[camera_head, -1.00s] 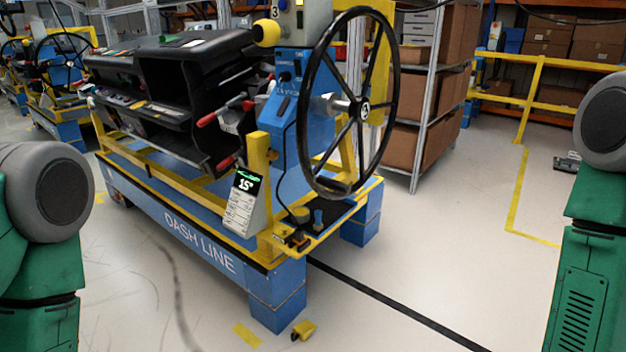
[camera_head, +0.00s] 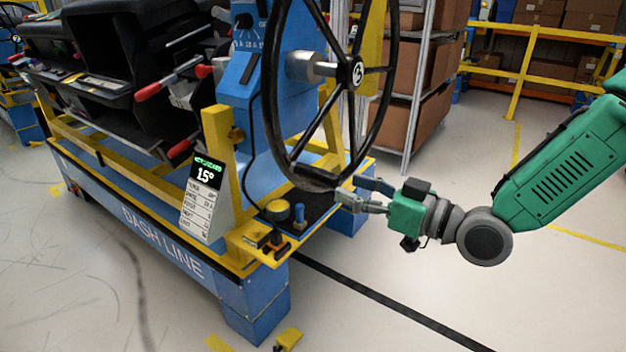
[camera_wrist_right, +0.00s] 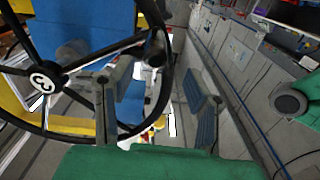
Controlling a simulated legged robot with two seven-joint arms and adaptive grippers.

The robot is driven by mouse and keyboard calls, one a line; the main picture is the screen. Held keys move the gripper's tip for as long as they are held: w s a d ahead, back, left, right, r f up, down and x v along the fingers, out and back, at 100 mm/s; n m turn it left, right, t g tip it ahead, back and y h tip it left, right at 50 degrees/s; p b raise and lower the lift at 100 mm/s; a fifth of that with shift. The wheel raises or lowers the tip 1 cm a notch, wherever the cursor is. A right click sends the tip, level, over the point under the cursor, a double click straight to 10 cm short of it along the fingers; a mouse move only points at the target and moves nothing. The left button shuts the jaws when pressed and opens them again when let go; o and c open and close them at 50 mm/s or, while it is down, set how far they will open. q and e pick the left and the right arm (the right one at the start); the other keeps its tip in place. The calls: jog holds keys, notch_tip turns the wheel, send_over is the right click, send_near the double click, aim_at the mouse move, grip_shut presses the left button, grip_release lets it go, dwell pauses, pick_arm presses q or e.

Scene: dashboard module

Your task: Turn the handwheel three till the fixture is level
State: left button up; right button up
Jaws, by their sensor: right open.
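The black handwheel (camera_head: 357,73) marked 3 stands upright on a shaft from the blue gearbox (camera_head: 300,102). In the right wrist view its hub (camera_wrist_right: 43,79) is at left. My right gripper (camera_head: 350,193) is open beside the lower right of the rim. In the right wrist view the rim crosses the space between my open fingers (camera_wrist_right: 152,95); I cannot tell whether they touch it. A dark handle (camera_head: 313,176) sits low on the wheel. The fixture's black dashboard module (camera_head: 125,62) looks tilted. My left gripper is out of view.
The fixture stands on a blue base (camera_head: 165,238) lettered DASH LINE, with yellow rails. Shelving with brown boxes (camera_head: 411,100) is behind the wheel. A yellow barrier (camera_head: 520,75) is at the back right. The floor at right is clear.

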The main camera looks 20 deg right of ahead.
aim_at(319, 175)
jog(key=b+x, duration=0.1)
jog(key=x, duration=0.6)
jog(key=shift+w+d+f+b, duration=0.2)
jog(key=shift+w+b, duration=0.15)
jog(key=shift+w, duration=0.05)
jog(key=shift+w+a+r, duration=0.1)
jog(key=shift+a, duration=0.3)
jog(key=shift+d, duration=0.3)
grip_shut()
